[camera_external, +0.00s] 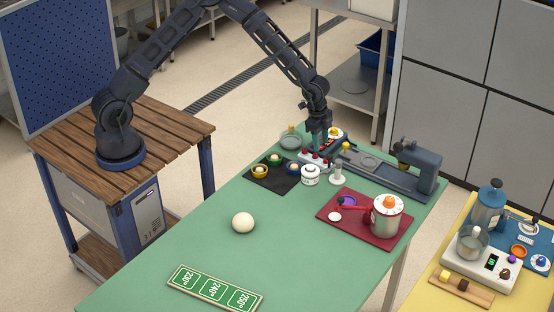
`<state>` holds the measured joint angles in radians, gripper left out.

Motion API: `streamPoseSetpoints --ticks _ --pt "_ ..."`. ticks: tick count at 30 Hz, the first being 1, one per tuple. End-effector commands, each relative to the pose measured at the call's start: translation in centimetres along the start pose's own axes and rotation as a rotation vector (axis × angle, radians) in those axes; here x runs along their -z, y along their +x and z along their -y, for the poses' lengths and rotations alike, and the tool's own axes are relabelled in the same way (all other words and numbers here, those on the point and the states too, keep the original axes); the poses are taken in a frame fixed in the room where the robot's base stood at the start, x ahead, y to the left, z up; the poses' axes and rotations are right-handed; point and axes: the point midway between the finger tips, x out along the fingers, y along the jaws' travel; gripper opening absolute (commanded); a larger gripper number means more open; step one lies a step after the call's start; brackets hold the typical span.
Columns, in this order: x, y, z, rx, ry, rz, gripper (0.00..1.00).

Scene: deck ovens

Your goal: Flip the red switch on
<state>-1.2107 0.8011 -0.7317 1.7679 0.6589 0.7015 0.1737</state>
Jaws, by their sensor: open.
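A small white panel with several red knobs or switches (314,162) sits at the far end of the green table (190,240). Which of its red parts is the red switch, and its position, are too small to tell. My gripper (319,143) points down just above and behind this panel, and hides part of it. Its jaws are open, and I see nothing held in them. Whether it touches the panel cannot be told from this view.
A grey machine (415,172) stands right of my gripper. Nearby are a white jar (310,176), a black mat with small bowls (262,184) and a red tray (336,231) with a red-handled pot (386,216).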

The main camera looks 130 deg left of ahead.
Motion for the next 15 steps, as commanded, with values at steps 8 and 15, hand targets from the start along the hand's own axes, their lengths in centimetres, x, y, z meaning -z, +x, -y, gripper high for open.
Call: streamPoseSetpoints --ticks 8,15 --pt "0.0 -4.4 0.1 0.004 0.001 -0.001 0.44" --pt "0.0 -8.3 0.1 0.003 0.000 -0.001 0.44"
